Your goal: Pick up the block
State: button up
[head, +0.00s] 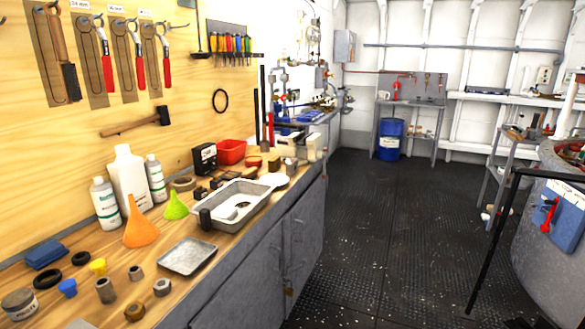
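No single thing stands out clearly as the block. Several small dark blocky pieces (201,194) lie on the wooden bench top behind the grey metal tray (262,192). A black box with a white label (204,158) stands behind them, next to a red bin (231,151). A small dark upright piece (205,219) stands at the tray's near left corner. A blue blocky item (45,254) lies at the bench's left end. I cannot tell which of these is the block. My gripper is not in view.
White bottles (129,178), an orange funnel (140,233), a green funnel (176,206) and a flat metal pan (187,256) crowd the bench (215,245). A black rail (493,245) stands at right. The dark deck floor (390,220) is mostly clear in the middle.

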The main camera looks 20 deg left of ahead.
aim_at(291, 163)
jog(key=i+u, duration=0.2)
jog(key=u, duration=0.2)
jog(key=i+u, duration=0.2)
jog(key=u, duration=0.2)
jog(key=i+l+u, duration=0.2)
jog(key=i+l, duration=0.2)
jog(key=i, duration=0.25)
jog(key=i+l+u, duration=0.25)
jog(key=i+l, duration=0.2)
jog(key=i, duration=0.2)
jog(key=i+l, duration=0.9)
jog(key=i, duration=0.1)
